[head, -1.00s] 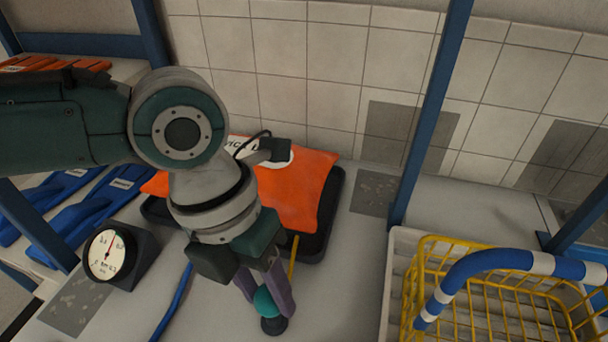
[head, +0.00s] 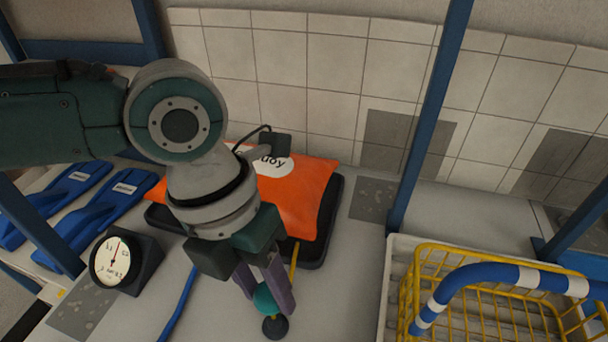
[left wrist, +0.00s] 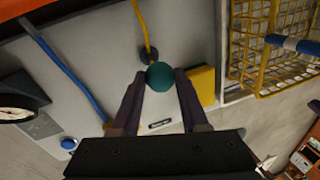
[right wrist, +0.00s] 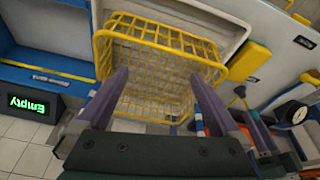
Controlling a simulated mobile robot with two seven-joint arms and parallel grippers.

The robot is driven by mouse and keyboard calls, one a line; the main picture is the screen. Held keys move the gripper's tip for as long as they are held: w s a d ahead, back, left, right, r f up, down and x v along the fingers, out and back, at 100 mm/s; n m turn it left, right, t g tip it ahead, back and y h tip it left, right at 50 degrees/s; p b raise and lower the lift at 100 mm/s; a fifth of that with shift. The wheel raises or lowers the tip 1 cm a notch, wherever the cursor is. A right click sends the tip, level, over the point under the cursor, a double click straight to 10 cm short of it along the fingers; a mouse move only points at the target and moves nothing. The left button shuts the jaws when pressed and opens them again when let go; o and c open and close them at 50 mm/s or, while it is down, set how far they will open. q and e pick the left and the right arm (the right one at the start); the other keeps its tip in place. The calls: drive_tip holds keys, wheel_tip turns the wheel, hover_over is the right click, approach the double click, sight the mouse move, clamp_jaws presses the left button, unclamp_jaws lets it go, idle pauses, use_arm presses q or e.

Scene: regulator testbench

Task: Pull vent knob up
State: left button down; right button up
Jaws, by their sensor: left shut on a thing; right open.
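The vent knob, a teal ball (head: 265,299), stands above a round dark base (head: 275,327) on the bench, near the bottom of the head view. My left gripper (head: 264,290) reaches down from above and is shut on the ball, with a purple-grey finger on each side. In the left wrist view the ball (left wrist: 163,76) sits between the fingertips, and the dark base partly shows behind it. My right gripper (right wrist: 165,85) is open and empty in the right wrist view, its fingers in front of the yellow basket. It is outside the head view.
A dial gauge (head: 118,261) stands left of the knob. An orange bag (head: 300,190) lies on a black tray behind it. Blue and yellow hoses run close by. A yellow wire basket (head: 490,300) with a blue-white handle stands right. A blue post (head: 430,120) rises behind.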

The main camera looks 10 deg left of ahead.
use_arm(q)
drive_tip(key=shift+r, duration=0.6)
use_arm(e)
drive_tip(key=shift+r, duration=0.5)
use_arm(q)
drive_tip(key=shift+f, duration=0.1)
use_arm(e)
drive_tip(key=shift+f, duration=0.15)
use_arm(q)
drive_tip(key=shift+c, duration=2)
unclamp_jaws()
drive_tip(key=v, duration=1)
use_arm(e)
drive_tip(key=shift+a, duration=0.1)
use_arm(q)
drive_tip(key=shift+w+f, duration=0.1)
